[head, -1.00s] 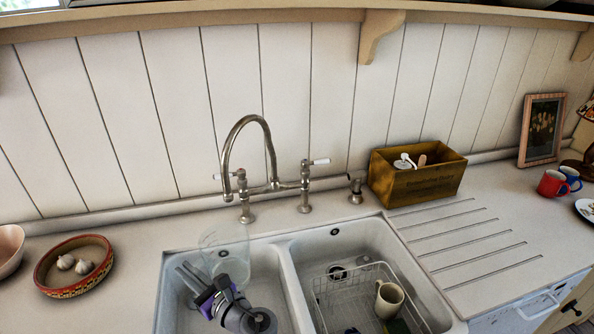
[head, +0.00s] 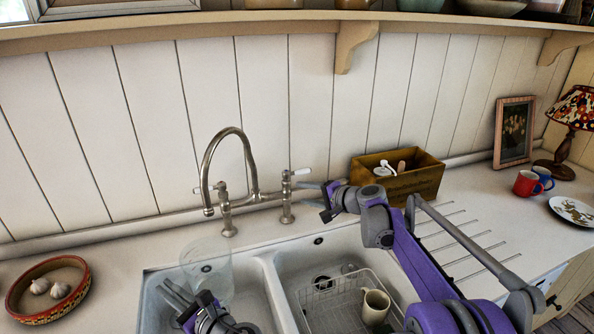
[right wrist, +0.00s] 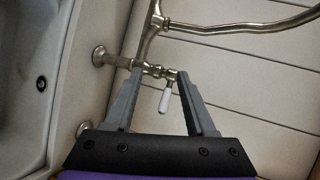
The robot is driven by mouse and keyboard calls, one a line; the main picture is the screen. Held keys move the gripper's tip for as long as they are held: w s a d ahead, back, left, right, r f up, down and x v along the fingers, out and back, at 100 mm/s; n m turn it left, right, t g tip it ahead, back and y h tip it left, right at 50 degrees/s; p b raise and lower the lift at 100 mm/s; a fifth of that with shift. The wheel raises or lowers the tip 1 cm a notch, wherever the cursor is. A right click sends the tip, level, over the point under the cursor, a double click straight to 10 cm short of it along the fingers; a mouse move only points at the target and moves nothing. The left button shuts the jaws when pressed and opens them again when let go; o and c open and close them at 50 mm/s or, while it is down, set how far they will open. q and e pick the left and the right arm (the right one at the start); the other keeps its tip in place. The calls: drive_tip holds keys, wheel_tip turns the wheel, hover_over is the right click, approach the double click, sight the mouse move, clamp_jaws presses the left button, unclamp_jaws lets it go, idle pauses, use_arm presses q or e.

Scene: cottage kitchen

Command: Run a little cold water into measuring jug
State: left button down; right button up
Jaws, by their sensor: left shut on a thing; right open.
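The clear measuring jug (head: 207,264) is upright over the left basin, beneath the spout end of the bridge tap (head: 208,211). No stream of water shows. My left gripper (head: 178,296) is shut on the jug at its lower side; the exact contact is hard to see. My right gripper (head: 322,194) is open beside the right-hand tap lever (head: 301,172). In the right wrist view that white lever (right wrist: 166,99) lies between the fingers of my right gripper (right wrist: 158,74), with gaps visible. The left-hand lever (head: 203,190) is clear of both grippers.
The right basin holds a wire rack (head: 340,302) with a cream mug (head: 375,306). A wooden box (head: 405,178) stands behind my right arm. A red bowl with garlic (head: 48,290) sits at left. A red mug (head: 528,183) and plate (head: 573,210) are at far right.

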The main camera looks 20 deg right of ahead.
sight(296, 173)
drive_tip(key=w+d+m+t, duration=0.2)
drive_tip(key=w+d+m, duration=0.1)
drive_tip(key=w+d, duration=0.35)
drive_tip(key=x, duration=1)
drive_tip(key=shift+w, duration=0.45)
drive_tip(key=shift+d+r, duration=0.1)
drive_tip(key=shift+d, duration=0.05)
clamp_jaws()
idle(0.5)
